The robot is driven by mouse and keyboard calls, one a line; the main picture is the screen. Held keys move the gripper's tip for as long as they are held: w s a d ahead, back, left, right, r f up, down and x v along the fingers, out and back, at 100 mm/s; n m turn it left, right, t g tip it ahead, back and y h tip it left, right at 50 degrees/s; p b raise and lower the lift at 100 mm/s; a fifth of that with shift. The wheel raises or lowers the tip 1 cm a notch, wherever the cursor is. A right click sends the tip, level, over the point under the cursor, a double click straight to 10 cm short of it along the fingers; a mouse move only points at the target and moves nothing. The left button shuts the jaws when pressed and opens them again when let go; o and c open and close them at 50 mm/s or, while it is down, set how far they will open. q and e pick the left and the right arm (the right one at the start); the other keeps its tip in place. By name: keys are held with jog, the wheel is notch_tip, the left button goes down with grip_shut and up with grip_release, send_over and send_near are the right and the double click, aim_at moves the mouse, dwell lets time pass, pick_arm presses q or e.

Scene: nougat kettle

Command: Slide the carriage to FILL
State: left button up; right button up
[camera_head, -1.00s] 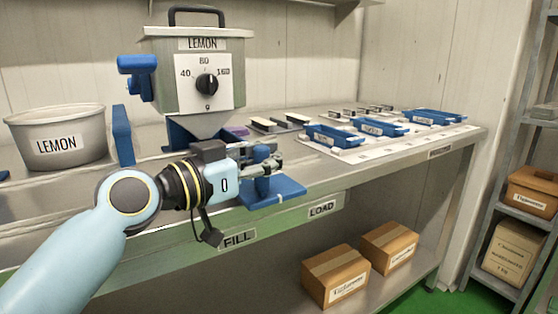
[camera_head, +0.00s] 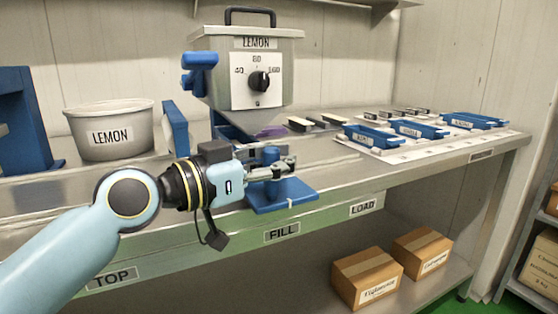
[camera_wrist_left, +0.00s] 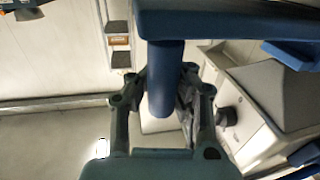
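The carriage (camera_head: 262,204) is a blue plate with an upright blue post, on the bench's front part before the kettle. It stands just above the FILL label (camera_head: 282,234) in the head view, left of the LOAD label (camera_head: 363,208). My left gripper (camera_head: 280,170) reaches in from the left at the post. In the left wrist view the blue post (camera_wrist_left: 165,85) lies between the two fingers (camera_wrist_left: 160,80), which appear closed against it. The plate (camera_wrist_left: 230,20) crosses the top of that view. My right gripper is out of view.
The LEMON kettle (camera_head: 215,62) with its dial stands behind the carriage. A LEMON tub (camera_head: 110,130) stands at left. Blue moulds (camera_head: 372,138) rest on a white tray (camera_head: 400,155) at right. Boxes (camera_head: 367,270) sit on the lower shelf. A TOP label (camera_head: 110,277) marks the front edge.

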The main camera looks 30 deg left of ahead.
pick_arm(q)
jog(key=o, duration=0.4)
jog(key=shift+s+d, duration=0.1)
jog(key=shift+d, duration=0.05)
jog(key=o, duration=0.4)
jog(key=shift+v, duration=3.75)
